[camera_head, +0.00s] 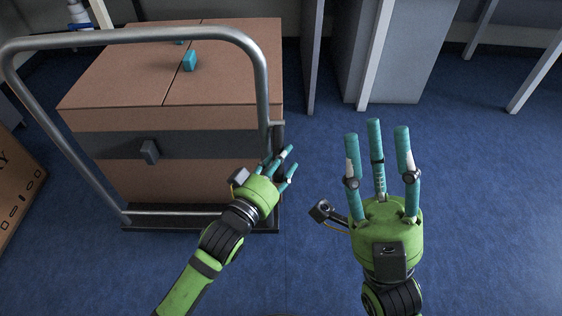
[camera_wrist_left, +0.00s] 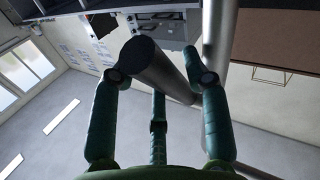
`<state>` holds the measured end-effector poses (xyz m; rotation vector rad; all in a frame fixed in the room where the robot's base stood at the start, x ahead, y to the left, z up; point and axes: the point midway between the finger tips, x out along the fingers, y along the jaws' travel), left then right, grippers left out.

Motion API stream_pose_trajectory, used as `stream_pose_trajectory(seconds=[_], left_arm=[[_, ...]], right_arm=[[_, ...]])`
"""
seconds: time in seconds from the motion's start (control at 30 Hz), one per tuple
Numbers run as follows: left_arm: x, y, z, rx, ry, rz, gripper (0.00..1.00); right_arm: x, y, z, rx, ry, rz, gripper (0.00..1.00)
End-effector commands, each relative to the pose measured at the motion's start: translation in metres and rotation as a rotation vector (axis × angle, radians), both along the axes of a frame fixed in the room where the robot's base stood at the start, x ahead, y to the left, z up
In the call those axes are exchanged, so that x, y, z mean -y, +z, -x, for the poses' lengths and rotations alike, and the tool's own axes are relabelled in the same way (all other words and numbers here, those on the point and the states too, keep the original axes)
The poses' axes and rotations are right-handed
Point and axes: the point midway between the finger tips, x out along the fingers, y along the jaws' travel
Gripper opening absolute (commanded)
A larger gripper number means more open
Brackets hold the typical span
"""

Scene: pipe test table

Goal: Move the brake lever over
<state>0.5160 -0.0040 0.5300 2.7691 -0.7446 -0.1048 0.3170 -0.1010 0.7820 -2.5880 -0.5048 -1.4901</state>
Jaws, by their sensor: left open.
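A hand truck with a bent grey metal handle (camera_head: 140,35) stands at the left in the head view. A short black block (camera_head: 149,151) juts from its dark crossbar; I cannot tell whether this is the brake lever. My left gripper (camera_head: 280,160) is open beside the truck's right upright, low in front of the box. In the left wrist view, a thick dark rod (camera_wrist_left: 165,70) lies between its spread fingers, round end towards the camera; it may be the lever. Contact is not clear. My right gripper (camera_head: 376,135) is open and empty, over the floor at the right.
A large brown box (camera_head: 120,75) sits on the truck with a small teal block (camera_head: 190,61) on top. Another carton (camera_head: 15,180) stands at the left edge. Grey cabinets (camera_head: 410,50) stand at the back. Blue floor (camera_head: 480,200) is clear at the right.

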Motion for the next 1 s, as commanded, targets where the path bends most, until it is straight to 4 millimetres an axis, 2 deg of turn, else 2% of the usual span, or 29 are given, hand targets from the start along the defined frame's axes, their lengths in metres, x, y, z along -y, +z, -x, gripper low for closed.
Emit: stream_pose_trajectory(seconds=[0.1,0.17,0.2,0.23,0.67,1.0], left_arm=[[0.0,0.0,0.0,-0.001,0.0,0.0,0.47],[0.0,0.0,0.0,-0.001,0.0,0.0,0.23],[0.0,0.0,0.0,-0.001,0.0,0.0,0.07],[0.0,0.0,0.0,-0.001,0.0,0.0,0.0],[0.0,0.001,0.001,-0.01,0.0,0.0,0.0],[0.0,0.005,0.004,-0.052,0.001,0.001,0.0]], right_arm=[[0.0,0.0,0.0,0.0,0.0,0.0,0.4],[0.0,0.0,0.0,0.0,0.0,0.0,0.4],[0.0,0.0,0.0,0.0,0.0,0.0,0.4],[0.0,0.0,0.0,0.0,0.0,0.0,0.4],[-0.002,0.004,-0.002,-0.013,-0.003,0.01,0.4],[-0.017,0.006,-0.01,-0.144,0.005,0.083,0.4]])
